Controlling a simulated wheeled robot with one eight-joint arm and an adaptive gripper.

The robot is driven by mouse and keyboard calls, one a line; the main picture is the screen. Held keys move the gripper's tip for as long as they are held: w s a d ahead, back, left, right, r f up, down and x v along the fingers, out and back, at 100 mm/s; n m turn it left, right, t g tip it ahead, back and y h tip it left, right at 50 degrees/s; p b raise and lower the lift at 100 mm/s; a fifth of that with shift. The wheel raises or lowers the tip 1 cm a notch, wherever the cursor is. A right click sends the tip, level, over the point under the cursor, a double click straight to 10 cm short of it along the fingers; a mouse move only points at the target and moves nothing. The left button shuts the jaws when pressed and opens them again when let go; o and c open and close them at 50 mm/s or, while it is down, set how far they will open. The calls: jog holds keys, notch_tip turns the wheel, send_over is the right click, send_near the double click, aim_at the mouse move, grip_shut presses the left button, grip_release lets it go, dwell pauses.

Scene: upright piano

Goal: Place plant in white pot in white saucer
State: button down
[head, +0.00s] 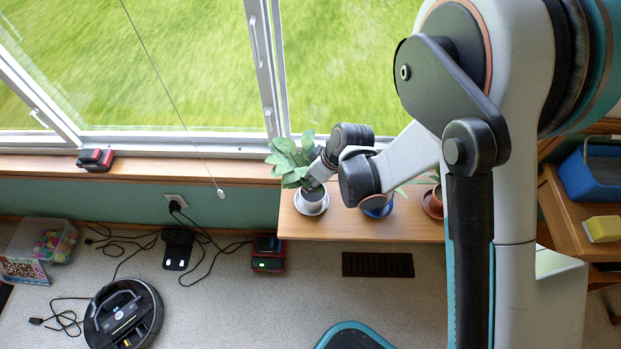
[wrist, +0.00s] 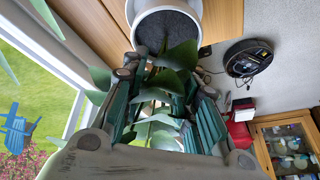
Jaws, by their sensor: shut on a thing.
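The plant (head: 287,158) has broad green leaves and stands in a white pot (head: 313,194) at the left end of the wooden shelf. The white saucer (head: 300,208) shows around and under the pot's base; I cannot tell whether the pot rests fully on it. In the wrist view the white pot (wrist: 142,34) with dark soil is beyond the fingertips. My gripper (wrist: 165,84) is shut on the plant, with leaves between and around its fingers. In the head view the leaves and my wrist partly hide the fingers.
The window (head: 180,140) is close behind the plant. A robot vacuum (head: 123,318), cables and a charger (head: 177,248) lie on the floor.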

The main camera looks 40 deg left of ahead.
jog(key=shift+f, duration=0.1)
jog(key=c, duration=1.3)
grip_release()
jog(key=shift+r, duration=0.25)
jog(key=p+v, duration=0.4)
jog(key=v, duration=0.8)
jog(key=shift+f, duration=0.1)
